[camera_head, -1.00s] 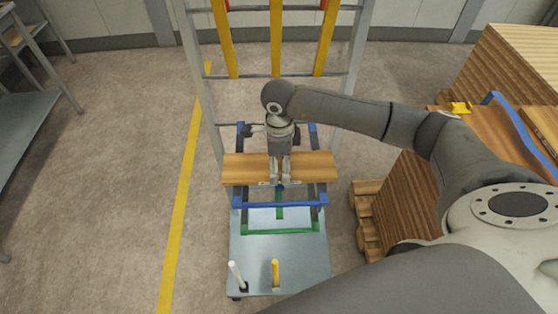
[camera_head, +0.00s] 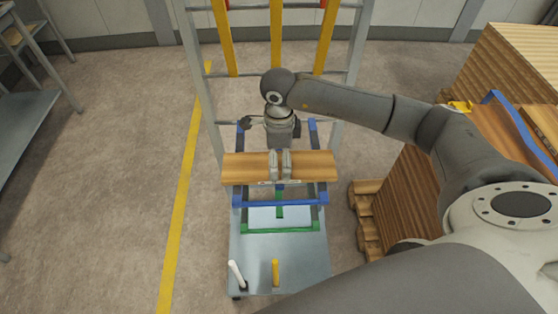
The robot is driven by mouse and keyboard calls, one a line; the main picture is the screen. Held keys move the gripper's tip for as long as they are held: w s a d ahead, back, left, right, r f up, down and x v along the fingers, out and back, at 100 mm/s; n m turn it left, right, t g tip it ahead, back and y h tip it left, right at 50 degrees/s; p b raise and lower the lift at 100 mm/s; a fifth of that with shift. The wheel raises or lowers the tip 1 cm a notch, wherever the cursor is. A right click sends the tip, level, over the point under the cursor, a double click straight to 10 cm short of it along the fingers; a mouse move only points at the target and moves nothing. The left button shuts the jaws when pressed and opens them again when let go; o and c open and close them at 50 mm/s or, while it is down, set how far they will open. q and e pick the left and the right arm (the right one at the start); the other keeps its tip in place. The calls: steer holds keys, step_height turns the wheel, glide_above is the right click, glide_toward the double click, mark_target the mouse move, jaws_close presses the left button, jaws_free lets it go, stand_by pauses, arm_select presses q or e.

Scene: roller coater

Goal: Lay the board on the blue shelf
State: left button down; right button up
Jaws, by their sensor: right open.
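The wooden board (camera_head: 315,166) lies crosswise on the blue shelf (camera_head: 282,201), a blue frame on the upright cart rack. The board looks level, and its ends reach past both sides of the blue frame. My right gripper (camera_head: 280,180) is above the board's middle, pointing down, with its two fingers apart. The fingers overlap the board in the picture; I cannot tell whether they touch it. My left gripper is not in view.
A green frame (camera_head: 280,229) sits below the blue one, above the cart's grey base (camera_head: 255,270). Stacked wood (camera_head: 400,205) is at the right.

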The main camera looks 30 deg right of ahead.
mark_target(279, 165)
step_height(279, 165, up, 10)
steer(key=b, duration=0.1)
stand_by(1.4)
